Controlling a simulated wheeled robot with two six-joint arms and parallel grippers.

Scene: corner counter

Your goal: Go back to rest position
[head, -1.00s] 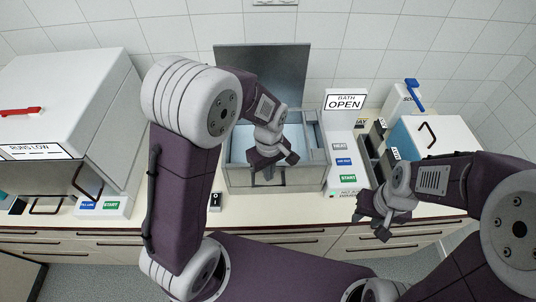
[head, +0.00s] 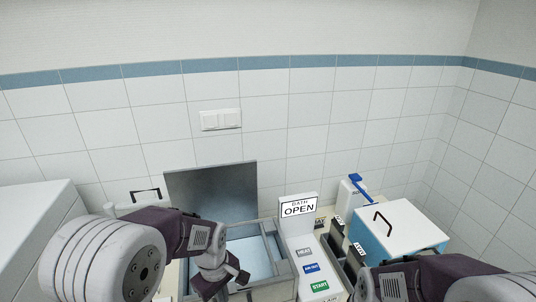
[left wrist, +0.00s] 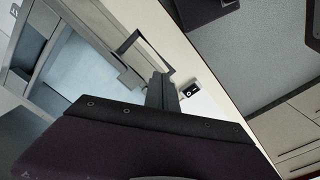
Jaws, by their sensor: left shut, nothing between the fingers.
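My left gripper (head: 232,282) is in the head view, low over the left front part of the open bath (head: 287,272). In the left wrist view its fingers (left wrist: 162,92) are together with nothing between them, beside the bath's front handle (left wrist: 128,42). I cannot tell whether they touch it. My right arm comes in at the bottom right of the head view. Its wrist (head: 392,287) is at the frame's lower edge, and its fingers are cut off or too unclear to read.
The bath's raised lid (head: 212,192) stands behind the basin. A blue and white box (head: 405,228) with a handle stands right. A white cabinet (head: 35,235) stands left. A small switch (left wrist: 190,88) sits on the counter.

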